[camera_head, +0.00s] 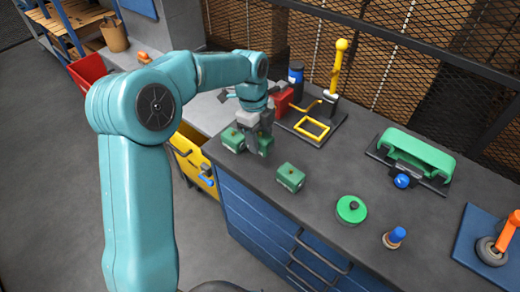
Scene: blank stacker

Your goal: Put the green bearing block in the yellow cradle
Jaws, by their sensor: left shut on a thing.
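My left gripper (255,146) points down at the left end of the dark bench top and is shut on a green block. Green surfaces show on both sides of its fingers, one to the left (232,139) and one to the right (266,146). The fingers hide what lies between, so I cannot tell whether these are one block or two. Another green bearing block (290,178) sits free on the bench, right of and nearer than the gripper. The yellow cradle (312,130), an empty rectangular frame, lies on a dark plate behind the gripper to the right. My right gripper is not in view.
A tall yellow lever (338,66) stands behind the cradle, with a red box (283,101) and dark blue cylinder (296,78) left of it. A green round lidded part (351,209), blue-topped peg (396,236) and long green cover (416,152) stand right.

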